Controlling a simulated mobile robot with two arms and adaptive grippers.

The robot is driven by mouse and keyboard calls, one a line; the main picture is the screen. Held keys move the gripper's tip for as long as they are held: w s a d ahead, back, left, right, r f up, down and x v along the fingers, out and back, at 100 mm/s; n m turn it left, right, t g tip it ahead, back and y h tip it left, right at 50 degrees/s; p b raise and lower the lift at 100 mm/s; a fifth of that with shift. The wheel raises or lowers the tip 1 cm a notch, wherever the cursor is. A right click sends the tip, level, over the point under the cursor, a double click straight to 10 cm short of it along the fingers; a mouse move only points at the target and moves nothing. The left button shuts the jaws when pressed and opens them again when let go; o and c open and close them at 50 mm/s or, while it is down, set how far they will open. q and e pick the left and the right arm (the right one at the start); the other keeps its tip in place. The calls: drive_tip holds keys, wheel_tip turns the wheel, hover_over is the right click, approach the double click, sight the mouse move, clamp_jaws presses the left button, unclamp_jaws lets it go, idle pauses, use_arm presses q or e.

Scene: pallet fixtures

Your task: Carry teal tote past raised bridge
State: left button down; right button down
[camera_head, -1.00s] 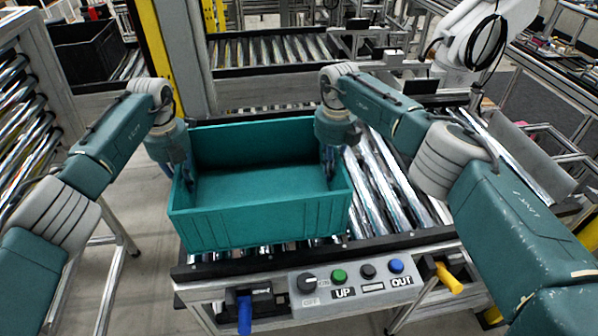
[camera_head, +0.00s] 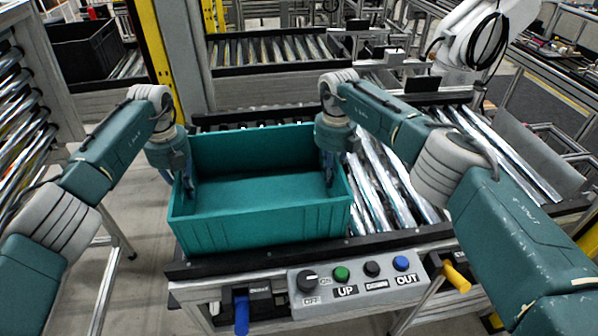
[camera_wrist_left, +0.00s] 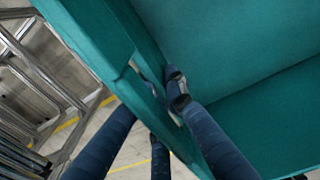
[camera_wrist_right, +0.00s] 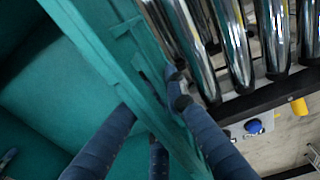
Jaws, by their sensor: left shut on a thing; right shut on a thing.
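The teal tote (camera_head: 262,228) is open-topped and looks empty. It is over the near left part of the roller conveyor; I cannot tell whether its base touches the rollers. My left gripper (camera_head: 188,182) is shut on its left wall, with fingers on both sides of the wall in the left wrist view (camera_wrist_left: 165,100). My right gripper (camera_head: 330,172) is shut on its right wall, and the right wrist view (camera_wrist_right: 165,100) shows fingers on both sides of it. The tote hides the rollers beneath it. I cannot make out a raised bridge with certainty.
Bare rollers (camera_head: 385,185) lie right of the tote. A control panel (camera_head: 355,283) with a knob and buttons is on the front edge, with a blue handle (camera_head: 241,314) and a yellow handle (camera_head: 456,278). A yellow-edged post (camera_head: 160,60) stands behind left. A black bin (camera_head: 85,52) is far left.

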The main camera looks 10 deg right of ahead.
use_arm(q)
drive_tip(key=c, duration=1.9)
unclamp_jaws()
use_arm(e)
drive_tip(key=c, duration=1.9)
unclamp_jaws()
use_arm(q)
drive_tip(key=shift+o, duration=0.5)
use_arm(e)
drive_tip(key=shift+o, duration=0.5)
use_arm(q)
drive_tip(key=shift+s+r, duration=0.1)
use_arm(e)
drive_tip(key=shift+r, duration=0.1)
use_arm(q)
wheel_tip(320, 180, up, 12)
drive_tip(key=shift+f, duration=0.15)
use_arm(e)
drive_tip(key=shift+r, duration=0.25)
wheel_tip(320, 180, up, 11)
drive_tip(key=shift+r, duration=0.2)
drive_tip(key=shift+s+f, duration=0.1)
drive_tip(key=shift+s, duration=0.05)
